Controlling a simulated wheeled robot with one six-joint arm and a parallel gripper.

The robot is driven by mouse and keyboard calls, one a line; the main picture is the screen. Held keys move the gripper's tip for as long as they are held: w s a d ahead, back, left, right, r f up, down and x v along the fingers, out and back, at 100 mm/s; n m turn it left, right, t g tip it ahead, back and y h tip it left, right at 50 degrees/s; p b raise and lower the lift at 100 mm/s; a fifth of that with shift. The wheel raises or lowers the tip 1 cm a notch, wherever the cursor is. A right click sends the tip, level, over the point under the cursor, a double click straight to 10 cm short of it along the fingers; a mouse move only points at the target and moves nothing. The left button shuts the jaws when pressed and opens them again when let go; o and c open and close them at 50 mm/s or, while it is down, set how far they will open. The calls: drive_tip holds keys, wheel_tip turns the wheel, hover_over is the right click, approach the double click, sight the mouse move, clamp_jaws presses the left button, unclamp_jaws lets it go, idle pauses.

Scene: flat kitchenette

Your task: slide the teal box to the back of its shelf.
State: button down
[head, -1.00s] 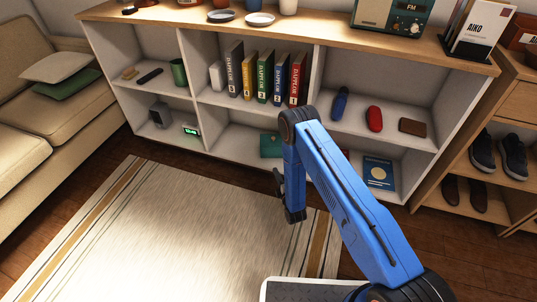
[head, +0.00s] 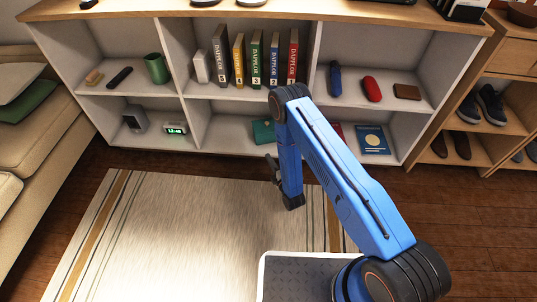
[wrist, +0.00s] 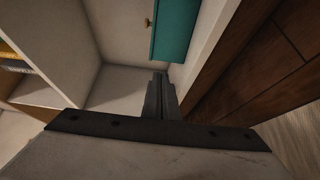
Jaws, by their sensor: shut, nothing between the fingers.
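The teal box (head: 263,131) sits in the lower middle compartment of the low white shelf unit, toward its right side and partly hidden by my arm in the head view. In the wrist view the teal box (wrist: 175,32) is at the top, just beyond the fingertips, with a small tan knob-like piece at its left side. My gripper (wrist: 160,78) is shut and empty, its fingers together and pointing toward the box. I cannot tell whether they touch it. In the head view my gripper (head: 273,168) is in front of the lower compartment, partly hidden by the arm.
The shelf unit (head: 235,120) has a divider right of the box. Several binders (head: 256,60) stand on the shelf above. A green-lit clock (head: 175,128) is in the lower left compartment, and a blue book (head: 372,139) in the lower right. The striped rug (head: 180,235) in front is clear.

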sight(265, 137)
drive_tip(key=x, duration=0.3)
drive_tip(key=d+x, duration=0.1)
drive_tip(key=x, duration=0.3)
drive_tip(key=w+x, duration=0.1)
drive_tip(key=x, duration=0.2)
drive_tip(key=shift+w+d, duration=0.1)
drive_tip(key=shift+d, duration=0.15)
drive_tip(key=shift+w+d, duration=0.15)
drive_tip(key=shift+w, duration=0.55)
drive_tip(key=shift+w+d, duration=0.2)
drive_tip(key=shift+w, duration=0.45)
drive_tip(key=shift+w+d, duration=0.2)
drive_tip(key=shift+w, duration=0.5)
drive_tip(key=shift+s, duration=0.1)
